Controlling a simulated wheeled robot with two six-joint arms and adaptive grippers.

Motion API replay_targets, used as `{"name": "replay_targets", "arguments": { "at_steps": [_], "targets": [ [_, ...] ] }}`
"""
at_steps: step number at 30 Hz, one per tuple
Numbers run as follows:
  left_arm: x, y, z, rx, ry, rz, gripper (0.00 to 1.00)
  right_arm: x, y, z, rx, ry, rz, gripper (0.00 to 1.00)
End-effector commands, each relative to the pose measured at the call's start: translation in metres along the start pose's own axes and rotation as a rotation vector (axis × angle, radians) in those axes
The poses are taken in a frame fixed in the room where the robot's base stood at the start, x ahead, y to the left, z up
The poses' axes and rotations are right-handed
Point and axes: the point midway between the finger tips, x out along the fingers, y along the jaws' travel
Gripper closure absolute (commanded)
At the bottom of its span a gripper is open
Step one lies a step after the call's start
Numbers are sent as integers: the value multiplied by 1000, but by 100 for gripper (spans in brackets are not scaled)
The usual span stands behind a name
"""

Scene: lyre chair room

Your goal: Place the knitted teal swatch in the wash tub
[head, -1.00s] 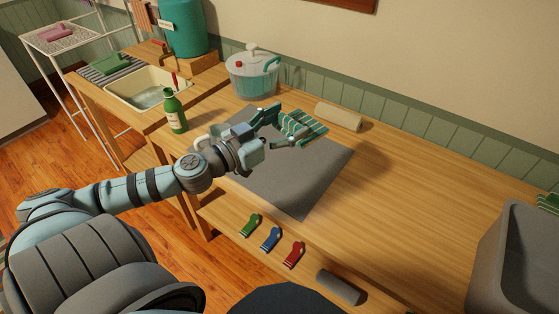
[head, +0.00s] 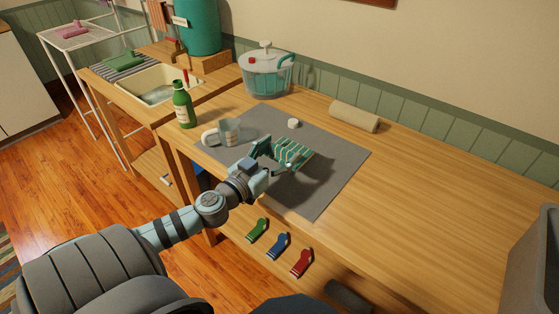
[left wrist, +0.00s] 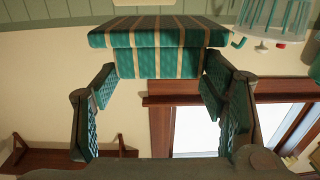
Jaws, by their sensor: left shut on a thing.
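The teal swatch (head: 292,152) with pale stripes is held over the grey mat in the head view. In the left wrist view the swatch (left wrist: 160,38) shows thick and folded, with tan stripes. My left gripper (head: 275,158) is shut on its near edge; its two fingers (left wrist: 160,88) stand on either side of it. A cream basin with water (head: 150,98), which looks like the wash tub, is set in the counter at upper left. A deep grey bin (head: 535,262) stands at the right edge. My right gripper is not in view.
The bottle stands near the basin. The worktop right of the mat (head: 345,165) is clear.

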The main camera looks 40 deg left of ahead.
Motion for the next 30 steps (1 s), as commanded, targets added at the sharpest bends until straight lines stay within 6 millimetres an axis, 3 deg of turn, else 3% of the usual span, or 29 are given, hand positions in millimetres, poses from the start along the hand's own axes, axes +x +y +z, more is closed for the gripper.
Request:
{"name": "replay_targets", "arguments": {
  "at_steps": [8, 21, 22, 25, 30],
  "targets": [
    [0, 0, 52, 0, 0, 0, 76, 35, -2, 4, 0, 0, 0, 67],
    [0, 0, 56, 1, 1, 1, 76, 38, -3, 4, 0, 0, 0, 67],
    [0, 0, 55, 1, 1, 0, 30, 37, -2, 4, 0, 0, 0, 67],
    [0, 0, 54, 1, 1, 0, 14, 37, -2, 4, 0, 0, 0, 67],
    [0, 0, 54, 1, 1, 0, 14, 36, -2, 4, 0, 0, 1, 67]
  ]
}}
